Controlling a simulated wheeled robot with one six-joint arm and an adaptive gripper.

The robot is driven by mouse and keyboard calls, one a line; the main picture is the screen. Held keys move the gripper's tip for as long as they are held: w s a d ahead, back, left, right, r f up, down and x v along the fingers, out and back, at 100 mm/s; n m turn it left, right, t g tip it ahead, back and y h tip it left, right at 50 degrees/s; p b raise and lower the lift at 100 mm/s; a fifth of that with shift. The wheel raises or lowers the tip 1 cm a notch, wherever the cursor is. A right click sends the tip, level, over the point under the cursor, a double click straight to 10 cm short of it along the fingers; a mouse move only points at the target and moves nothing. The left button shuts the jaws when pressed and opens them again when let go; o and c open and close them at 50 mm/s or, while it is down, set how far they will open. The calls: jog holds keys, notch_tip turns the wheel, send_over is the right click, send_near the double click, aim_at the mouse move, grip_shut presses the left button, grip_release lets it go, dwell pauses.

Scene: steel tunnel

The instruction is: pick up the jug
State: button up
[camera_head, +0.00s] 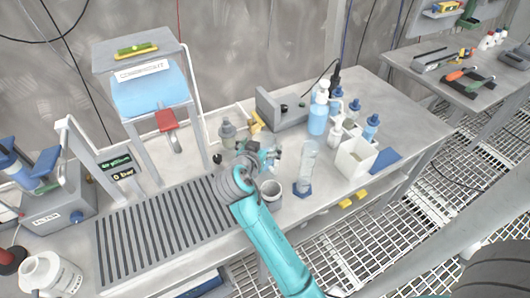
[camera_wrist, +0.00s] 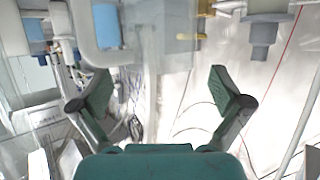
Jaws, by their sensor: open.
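I cannot tell for sure which vessel is the jug. A grey-white open-topped vessel (camera_head: 273,194) stands upright on the bench, just below my gripper in the head view. My gripper (camera_head: 268,156) is above the middle of the bench, seen small from behind. In the wrist view its two green-padded fingers (camera_wrist: 162,90) are spread wide with nothing between them. No vessel is clearly recognisable as the jug in the wrist view.
A slatted grey plate (camera_head: 165,235) lies left of my arm. A clear cylinder (camera_head: 306,165), a blue pump bottle (camera_head: 319,112), several small bottles and a white box (camera_head: 354,158) crowd the right. A grey stand (camera_head: 140,55) rises behind.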

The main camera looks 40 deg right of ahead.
jog(key=shift+x, duration=1.8)
jog(key=shift+a+f, duration=0.1)
jog(key=c, duration=1.6)
